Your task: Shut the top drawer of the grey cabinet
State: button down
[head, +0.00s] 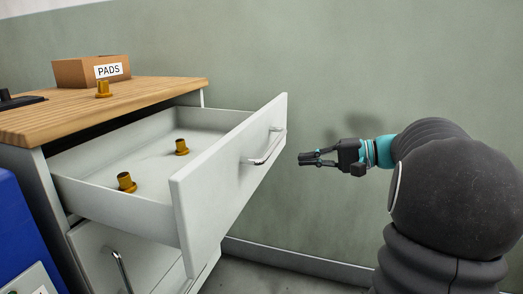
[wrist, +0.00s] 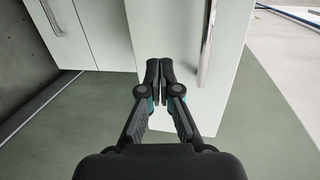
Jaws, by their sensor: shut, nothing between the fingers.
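The grey cabinet (head: 48,178) stands at the left in the head view, with a wooden top. Its top drawer (head: 232,165) is pulled far out and holds two brass nozzles (head: 181,147). A bar handle (head: 266,146) is on the drawer front. My gripper (head: 303,158) is to the right of the drawer front, shut and empty, with a small gap seeming to lie between them. In the wrist view my shut fingertips (wrist: 158,67) appear in front of a pale panel, just left of a bar handle (wrist: 207,45). Whether they touch the panel is unclear there.
On the wooden top (head: 150,90) stand a PADS carton (head: 82,73) and another brass nozzle (head: 103,89). A lower drawer (head: 132,262) also sticks out somewhat below the top one. A blue object (head: 20,225) is at the left edge. A green wall is behind.

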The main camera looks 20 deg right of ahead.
aim_at(269, 142)
jog(key=w+d+r+t+y, duration=0.1)
jog(key=d+t, duration=0.1)
jog(key=d, duration=0.5)
jog(key=x, duration=0.9)
jog(key=b+x, duration=0.1)
jog(key=x, duration=0.3)
jog(key=shift+w+a+r, duration=0.3)
jog(key=shift+w+r, duration=0.05)
jog(key=shift+w, duration=0.1)
